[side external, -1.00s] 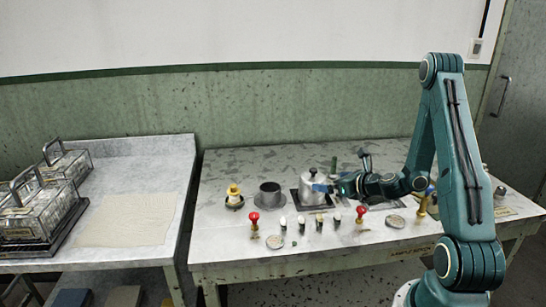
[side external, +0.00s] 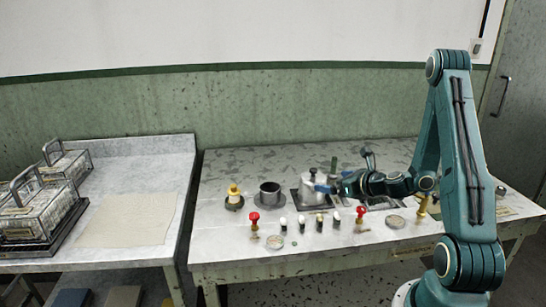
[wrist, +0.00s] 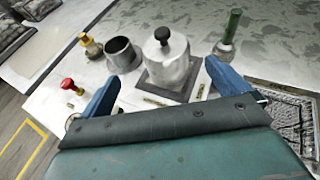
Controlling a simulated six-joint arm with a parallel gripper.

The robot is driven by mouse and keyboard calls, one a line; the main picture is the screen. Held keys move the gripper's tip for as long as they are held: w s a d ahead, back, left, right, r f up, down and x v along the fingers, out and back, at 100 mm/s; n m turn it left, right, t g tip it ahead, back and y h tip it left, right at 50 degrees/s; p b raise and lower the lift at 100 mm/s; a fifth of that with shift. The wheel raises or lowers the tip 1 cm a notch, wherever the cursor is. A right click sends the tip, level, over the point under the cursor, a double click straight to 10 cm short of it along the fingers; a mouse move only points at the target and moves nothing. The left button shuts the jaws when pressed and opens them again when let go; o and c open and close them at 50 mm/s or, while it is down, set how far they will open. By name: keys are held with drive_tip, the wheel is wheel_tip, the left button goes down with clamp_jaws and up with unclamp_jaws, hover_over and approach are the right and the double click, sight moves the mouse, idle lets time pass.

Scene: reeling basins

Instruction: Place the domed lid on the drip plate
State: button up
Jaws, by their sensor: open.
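The domed lid (wrist: 166,58) is a silver, rounded metal piece with a black knob on top. It stands upright on the drip plate (wrist: 150,84), a dark square plate on the table; the lid (side external: 307,187) and plate also show in the side view. My gripper (side external: 325,188) is at the lid's right side in that view. In the wrist view its blue fingers (wrist: 161,72) are spread wide, with the lid ahead between them and a gap to each side. The underside of the lid is hidden.
An open grey cup (side external: 270,192) and a yellow-topped piece (side external: 234,197) stand left of the lid. Red-topped pieces (side external: 254,219) and small pegs line the front.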

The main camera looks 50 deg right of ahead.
drive_tip(key=w+a+r+n+g+y, duration=0.15)
drive_tip(key=a+r+n+y, duration=0.25)
drive_tip(key=a+n, duration=0.65)
drive_tip(key=a+r+n+g+y, duration=0.2)
drive_tip(key=a+r+n+y, duration=0.15)
drive_tip(key=a+n, duration=0.7)
drive_tip(key=s+a+r+n+g+h, duration=0.1)
drive_tip(key=s+a+r+n+g, duration=0.1)
drive_tip(key=s+r+n, duration=0.3)
drive_tip(key=s+a+r+n+g+h, duration=0.1)
drive_tip(key=s+r+n, duration=0.4)
drive_tip(key=s+n, duration=0.8)
drive_tip(key=shift+s+a+r+g+h, duration=0.2)
drive_tip(key=shift+a+g+h, duration=0.15)
drive_tip(key=shift+a+h, duration=0.35)
